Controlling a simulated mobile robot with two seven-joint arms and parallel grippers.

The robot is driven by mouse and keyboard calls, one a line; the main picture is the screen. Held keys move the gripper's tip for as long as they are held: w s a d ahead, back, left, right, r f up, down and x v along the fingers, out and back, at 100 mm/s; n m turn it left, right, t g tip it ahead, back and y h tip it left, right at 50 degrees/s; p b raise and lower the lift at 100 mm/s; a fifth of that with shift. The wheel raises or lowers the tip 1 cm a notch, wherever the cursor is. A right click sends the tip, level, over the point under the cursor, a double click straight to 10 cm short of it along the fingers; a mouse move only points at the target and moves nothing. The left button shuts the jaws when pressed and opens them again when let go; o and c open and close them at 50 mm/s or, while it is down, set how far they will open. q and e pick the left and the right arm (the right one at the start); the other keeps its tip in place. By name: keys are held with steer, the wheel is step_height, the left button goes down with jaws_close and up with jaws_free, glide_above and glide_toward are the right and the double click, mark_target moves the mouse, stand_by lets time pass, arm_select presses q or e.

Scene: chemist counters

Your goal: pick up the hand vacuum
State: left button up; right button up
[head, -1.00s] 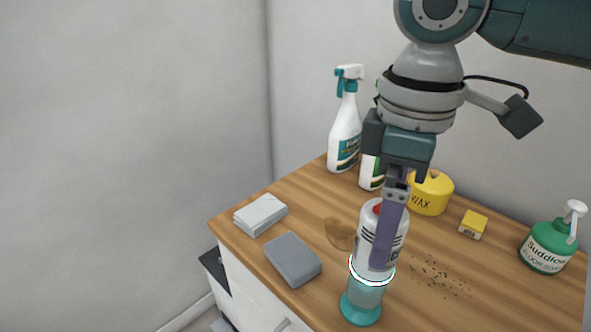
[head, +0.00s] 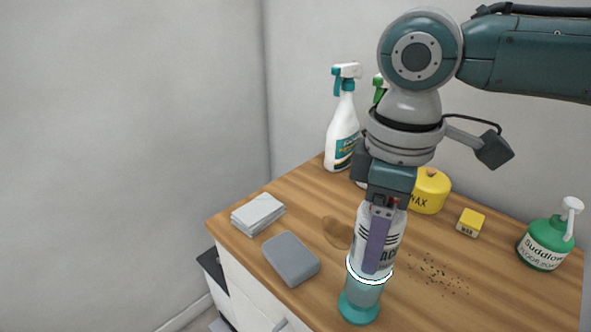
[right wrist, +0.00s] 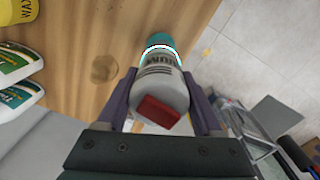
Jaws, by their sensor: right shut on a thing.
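The hand vacuum (head: 362,291) stands upright on the wooden counter near its front edge. It has a white-grey body with dark lettering, a white ring and a teal base. In the right wrist view the hand vacuum (right wrist: 160,75) shows a red part on its near end. My right gripper (head: 376,262) comes down from above and is shut on the hand vacuum. In the right wrist view the fingers of my right gripper (right wrist: 163,105) lie on both sides of its body. My left gripper is not in view.
A grey sponge (head: 291,259) and a stack of white cloths (head: 258,214) lie to the left. A spray bottle (head: 342,135), a yellow wax tin (head: 429,192), a small yellow box (head: 470,222) and a green pump bottle (head: 546,243) stand behind and right. Brown crumbs (head: 440,274) lie right of the vacuum.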

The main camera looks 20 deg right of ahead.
steer(key=shift+r, duration=0.1)
steer(key=c, duration=0.5)
steer(key=shift+r, duration=0.1)
